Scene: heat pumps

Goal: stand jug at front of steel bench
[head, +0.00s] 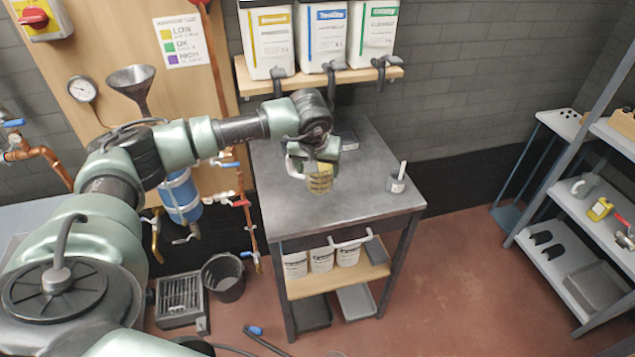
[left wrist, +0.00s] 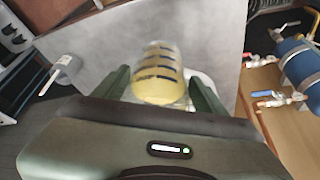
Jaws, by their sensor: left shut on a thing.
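The jug (head: 320,179) is clear, with yellow contents and dark markings, and it is over the front left part of the steel bench (head: 370,203). My left gripper (head: 312,170) is shut on the jug, coming from above and behind it. In the left wrist view the jug (left wrist: 158,75) sits between the two fingers (left wrist: 160,88), with the bench top (left wrist: 110,45) beyond it. I cannot tell whether the jug's base touches the bench. My right gripper is out of view.
A small grey pot with a white handle (head: 397,180) stands near the bench's right edge. A dark flat item (head: 347,140) lies at the back. Large containers (head: 325,35) with taps stand on a shelf above. The bench's middle is clear.

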